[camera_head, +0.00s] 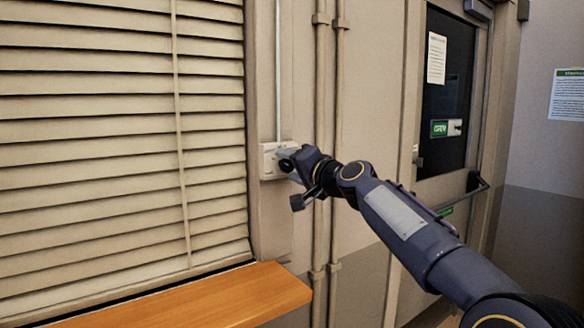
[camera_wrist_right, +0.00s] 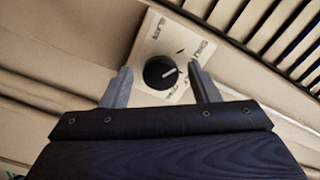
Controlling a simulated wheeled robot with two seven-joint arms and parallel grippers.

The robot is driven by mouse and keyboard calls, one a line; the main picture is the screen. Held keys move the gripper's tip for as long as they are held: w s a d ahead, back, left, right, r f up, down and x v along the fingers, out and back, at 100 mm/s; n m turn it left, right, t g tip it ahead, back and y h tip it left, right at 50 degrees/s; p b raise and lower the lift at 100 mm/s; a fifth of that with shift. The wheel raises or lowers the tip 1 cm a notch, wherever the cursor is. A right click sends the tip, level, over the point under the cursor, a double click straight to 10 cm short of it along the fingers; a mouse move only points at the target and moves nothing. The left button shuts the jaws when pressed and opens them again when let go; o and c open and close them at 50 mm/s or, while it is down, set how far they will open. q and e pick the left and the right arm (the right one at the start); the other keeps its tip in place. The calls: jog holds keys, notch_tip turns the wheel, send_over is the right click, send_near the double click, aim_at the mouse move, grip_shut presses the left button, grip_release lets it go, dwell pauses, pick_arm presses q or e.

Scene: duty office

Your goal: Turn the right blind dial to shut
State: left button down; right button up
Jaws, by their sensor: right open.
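The right blind dial (camera_wrist_right: 158,74) is a round black knob with a pale pointer line, on a cream wall plate (camera_wrist_right: 167,38) with small printed marks. In the right wrist view the pointer line points right and slightly up. My right gripper (camera_wrist_right: 160,77) is open, with one finger on each side of the dial in the picture; I cannot tell whether either touches it. In the head view the plate (camera_head: 267,158) is on the wall right of the blind (camera_head: 90,130), and my right gripper (camera_head: 286,164) is at it, hiding the dial. The blind's slats are tilted, with dark gaps between them.
A wooden sill (camera_head: 200,302) juts out below the blind. Vertical pipes (camera_head: 318,100) run down the wall behind my right forearm. A door (camera_head: 445,95) with a push bar stands further right.

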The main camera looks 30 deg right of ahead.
jog(key=s+b, duration=0.2)
jog(key=s, duration=0.5)
jog(key=shift+s+d, duration=0.3)
jog(key=shift+s, duration=0.1)
jog(key=s+a+f+n+g+y, duration=0.1)
jog(key=s+a+f+n+g, duration=0.4)
jog(key=s+f, duration=0.65)
jog(key=s+a+f+n+g, duration=0.1)
jog(key=s+a+f+g, duration=0.2)
jog(key=s+a+f, duration=0.8)
jog(key=s+a+f+n+g+y, duration=0.1)
jog(key=s+a+f+n+g, duration=0.2)
jog(key=s+f, duration=0.85)
jog(key=w+d+r+g+p, duration=0.1)
jog(key=w+r+p, duration=0.3)
jog(key=r+p, duration=0.3)
jog(key=p, duration=0.5)
jog(key=shift+w+d, duration=0.15)
jog(key=shift+w, duration=0.15)
